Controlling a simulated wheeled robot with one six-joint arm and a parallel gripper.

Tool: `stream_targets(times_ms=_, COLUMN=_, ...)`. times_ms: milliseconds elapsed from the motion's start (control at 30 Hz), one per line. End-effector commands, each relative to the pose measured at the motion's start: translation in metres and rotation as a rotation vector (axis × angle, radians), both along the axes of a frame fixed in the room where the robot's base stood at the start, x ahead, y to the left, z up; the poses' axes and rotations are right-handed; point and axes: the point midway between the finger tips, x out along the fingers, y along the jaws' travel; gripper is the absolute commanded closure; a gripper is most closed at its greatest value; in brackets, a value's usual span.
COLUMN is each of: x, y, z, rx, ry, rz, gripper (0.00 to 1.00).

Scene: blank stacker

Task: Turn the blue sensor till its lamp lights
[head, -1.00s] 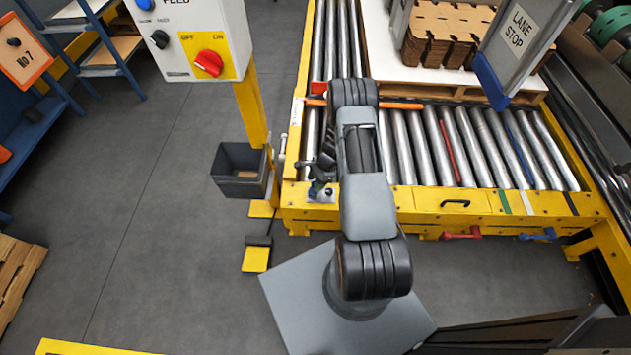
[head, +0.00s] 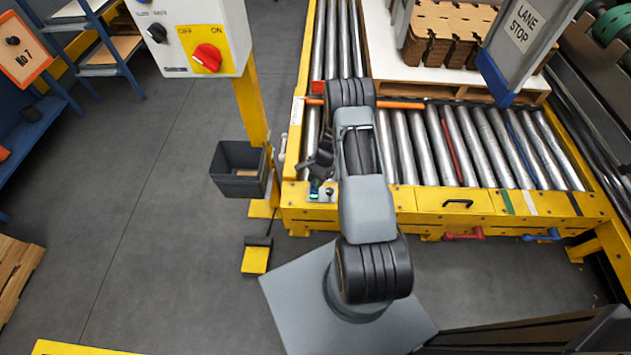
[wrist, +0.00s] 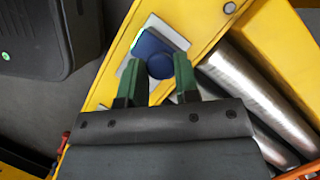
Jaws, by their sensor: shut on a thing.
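The blue sensor (wrist: 160,65) shows in the wrist view as a dark blue body with a round end, on a pale plate (wrist: 171,35) fixed to the yellow conveyor frame. My gripper (wrist: 158,76) has its two green fingers on either side of the round end and is shut on it. A bright pale-green edge shows at the left of the blue body; I cannot tell whether this is its lamp. In the head view the sensor (head: 315,189) is small and partly hidden under my gripper (head: 318,174).
Steel rollers (head: 455,140) lie right of the sensor, inside the yellow frame (head: 400,200). A dark bin (head: 238,170) hangs on the yellow post to the left. A control box (head: 200,40) with a red switch is above it. A lane stop sign (head: 520,40) stands at the right.

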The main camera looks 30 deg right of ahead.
Motion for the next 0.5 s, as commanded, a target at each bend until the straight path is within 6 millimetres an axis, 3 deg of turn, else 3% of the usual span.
stream_targets(times_ms=100, x=0.0020, y=-0.0004, z=0.0008, rx=-0.003, ry=-0.005, rz=-0.003, gripper=0.94)
stream_targets(times_ms=133, x=0.0020, y=-0.0004, z=0.0008, rx=-0.003, ry=-0.005, rz=-0.003, gripper=0.70)
stream_targets(times_ms=200, x=0.0020, y=-0.0004, z=0.0008, rx=-0.003, ry=-0.005, rz=-0.004, gripper=0.63)
stream_targets(times_ms=400, x=0.0011, y=-0.0006, z=0.0005, rx=-0.001, ry=-0.003, rz=-0.004, gripper=0.45)
stream_targets(times_ms=500, x=0.0008, y=-0.0007, z=0.0004, rx=-0.001, ry=-0.003, rz=-0.005, gripper=0.45)
